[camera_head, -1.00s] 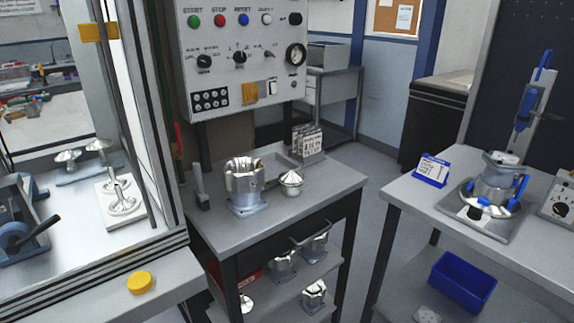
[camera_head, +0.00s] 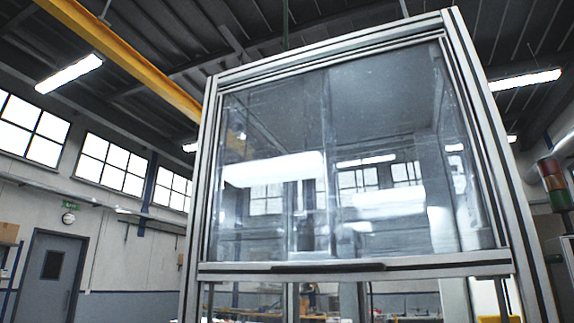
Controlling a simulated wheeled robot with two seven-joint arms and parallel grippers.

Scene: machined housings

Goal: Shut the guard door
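The guard door (camera_head: 300,180) is a clear panel in an aluminium-framed enclosure, seen from below in the head view. It sits high in the frame, with its lower rail (camera_head: 350,268) crossing near the bottom of the picture. A dark handle strip (camera_head: 330,267) runs along that rail. Below the rail the enclosure front is open and I see through to the room behind. Neither of my grippers is in view, so their state is hidden.
The enclosure's upright posts (camera_head: 200,200) stand on either side of the door. A signal tower light (camera_head: 555,185) is at the far right. A grey room door (camera_head: 52,275) is at the far left. A yellow beam (camera_head: 130,55) runs overhead.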

